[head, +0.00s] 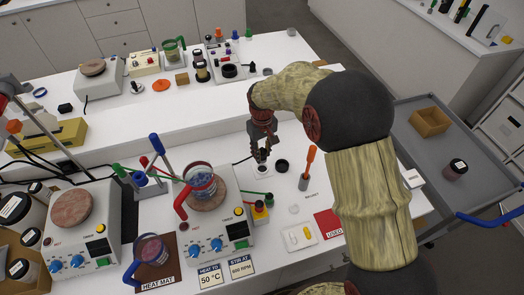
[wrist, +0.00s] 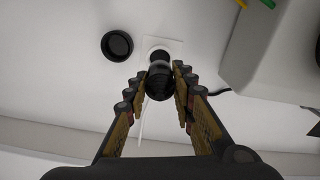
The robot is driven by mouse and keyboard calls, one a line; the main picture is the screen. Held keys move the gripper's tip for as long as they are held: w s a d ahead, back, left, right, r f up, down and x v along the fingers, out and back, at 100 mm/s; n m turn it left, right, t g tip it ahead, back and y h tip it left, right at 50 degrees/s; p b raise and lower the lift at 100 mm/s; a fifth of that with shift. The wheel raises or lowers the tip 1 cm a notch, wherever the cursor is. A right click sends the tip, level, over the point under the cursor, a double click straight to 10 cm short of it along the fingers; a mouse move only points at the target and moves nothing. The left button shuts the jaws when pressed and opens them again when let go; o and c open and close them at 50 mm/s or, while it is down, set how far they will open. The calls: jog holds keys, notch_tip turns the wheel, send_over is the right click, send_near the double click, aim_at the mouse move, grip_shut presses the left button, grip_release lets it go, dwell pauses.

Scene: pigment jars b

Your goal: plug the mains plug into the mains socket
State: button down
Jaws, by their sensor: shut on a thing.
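The mains plug (wrist: 159,82) is a dark, rounded black piece between the fingers of my gripper (wrist: 159,98) in the wrist view. My gripper (head: 262,151) also shows in the head view, pointing down over the white bench, shut on the plug. A small white square plate (wrist: 174,44), which looks like the mains socket, lies at the far end of the plug. The plug covers the middle of this plate, so I cannot tell whether it is seated or just above. In the head view the plate (head: 263,174) shows under the fingertips.
A round black open cup or cap (wrist: 117,44) stands left of the plate, also in the head view (head: 282,165). A dark cable (wrist: 220,92) runs to the plug's right.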

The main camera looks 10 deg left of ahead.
aim_at(262, 149)
jog(key=shift+f+b, duration=0.8)
jog(key=shift+f, duration=1.2)
jog(key=shift+f+b, duration=0.35)
jog(key=shift+f, duration=0.85)
dwell(0.5)
jog(key=c, duration=1.4)
grip_release()
notch_tip(262, 149, up, 12)
